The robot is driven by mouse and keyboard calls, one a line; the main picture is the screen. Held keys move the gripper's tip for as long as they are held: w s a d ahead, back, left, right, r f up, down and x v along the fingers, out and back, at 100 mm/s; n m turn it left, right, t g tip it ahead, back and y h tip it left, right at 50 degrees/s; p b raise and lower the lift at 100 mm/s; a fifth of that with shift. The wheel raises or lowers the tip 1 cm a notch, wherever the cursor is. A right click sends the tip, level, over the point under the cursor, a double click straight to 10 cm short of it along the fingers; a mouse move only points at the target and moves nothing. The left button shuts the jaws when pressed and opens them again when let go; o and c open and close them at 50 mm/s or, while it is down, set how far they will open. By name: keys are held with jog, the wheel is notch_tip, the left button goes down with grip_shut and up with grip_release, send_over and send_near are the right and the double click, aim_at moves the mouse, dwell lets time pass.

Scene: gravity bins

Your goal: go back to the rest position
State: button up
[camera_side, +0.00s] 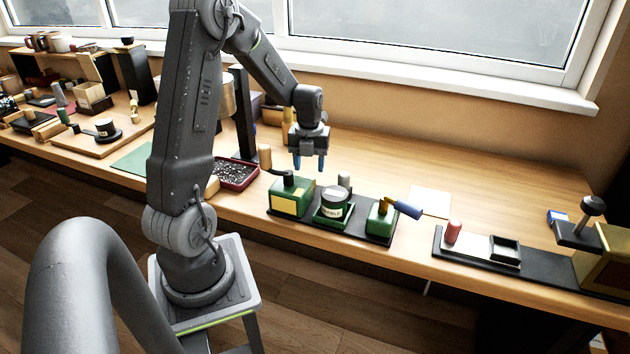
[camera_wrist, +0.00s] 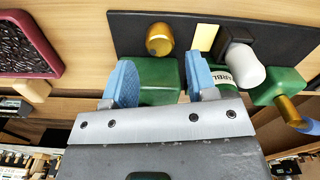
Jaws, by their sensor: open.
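My gripper (camera_side: 309,163) is open and empty, with its two blue fingers pointing down. It hangs above the black tray (camera_side: 356,222) of green bins, over the back left part. In the wrist view, my gripper (camera_wrist: 160,82) has its fingers apart, and a green bin (camera_wrist: 160,68) shows behind and between them. In the side view, the left green bin (camera_side: 290,203) stands below and left of the fingers, apart from them.
A dark red tray (camera_side: 237,186) of dark pieces lies left of the bins. A dark upright post (camera_side: 243,115) stands behind my arm. A black strip (camera_side: 550,272) with a red peg (camera_side: 453,231) lies to the right. The table behind the bins is mostly clear.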

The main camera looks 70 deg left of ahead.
jog(key=s+d+r+n+t+y, duration=0.1)
jog(key=d+r+n+t, duration=0.2)
jog(key=d+r+n, duration=1.05)
jog(key=s+d+r+n+t+h, duration=0.1)
jog(key=s+d+r+n+t, duration=0.1)
jog(key=s+d+n, duration=0.8)
jog(key=d+r+n, duration=0.1)
jog(key=d, duration=0.2)
jog(key=shift+d+r+t, duration=0.25)
jog(key=shift+t, duration=0.05)
jog(key=shift+c, duration=0.3)
